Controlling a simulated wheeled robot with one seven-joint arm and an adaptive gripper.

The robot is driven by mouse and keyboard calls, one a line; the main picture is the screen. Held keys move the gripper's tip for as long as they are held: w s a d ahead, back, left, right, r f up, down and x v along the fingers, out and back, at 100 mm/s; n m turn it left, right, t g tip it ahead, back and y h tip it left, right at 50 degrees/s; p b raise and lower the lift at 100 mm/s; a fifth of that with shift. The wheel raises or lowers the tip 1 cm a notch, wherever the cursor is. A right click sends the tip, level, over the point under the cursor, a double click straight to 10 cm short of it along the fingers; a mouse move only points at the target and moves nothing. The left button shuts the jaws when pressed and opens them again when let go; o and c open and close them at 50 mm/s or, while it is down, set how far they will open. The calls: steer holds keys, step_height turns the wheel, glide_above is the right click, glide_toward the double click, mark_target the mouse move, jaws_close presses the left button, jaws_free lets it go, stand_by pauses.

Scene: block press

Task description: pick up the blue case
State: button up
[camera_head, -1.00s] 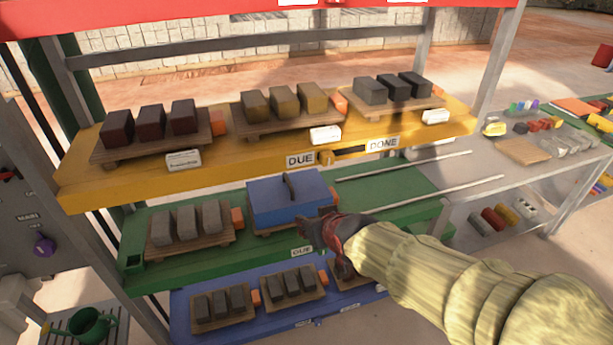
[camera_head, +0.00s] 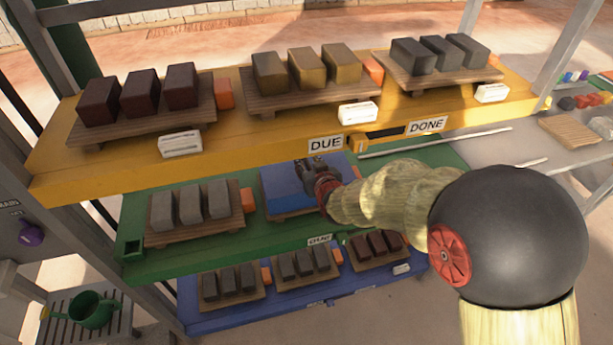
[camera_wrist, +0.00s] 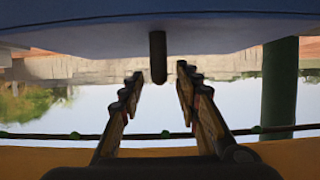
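The blue case (camera_head: 281,190) sits on the green middle shelf, right of a board with grey blocks. My gripper (camera_head: 308,166) is over the case's right part and hides its handle in the head view. In the wrist view, the case (camera_wrist: 165,32) fills the top edge, and its dark handle (camera_wrist: 158,58) sticks down from it. My gripper's two fingers (camera_wrist: 160,78) are apart, with the handle's end between or just beyond their tips. I cannot tell whether either finger touches it.
The yellow shelf (camera_head: 250,150) hangs close above the case, holding boards of dark red, ochre and dark blocks. A grey-block board (camera_head: 200,228) stands left of the case. The blue shelf (camera_head: 230,313) below holds more boards. The green shelf is fairly clear at right.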

steer(key=shift+x, duration=1.2)
steer(key=c, duration=0.3)
jaws_close()
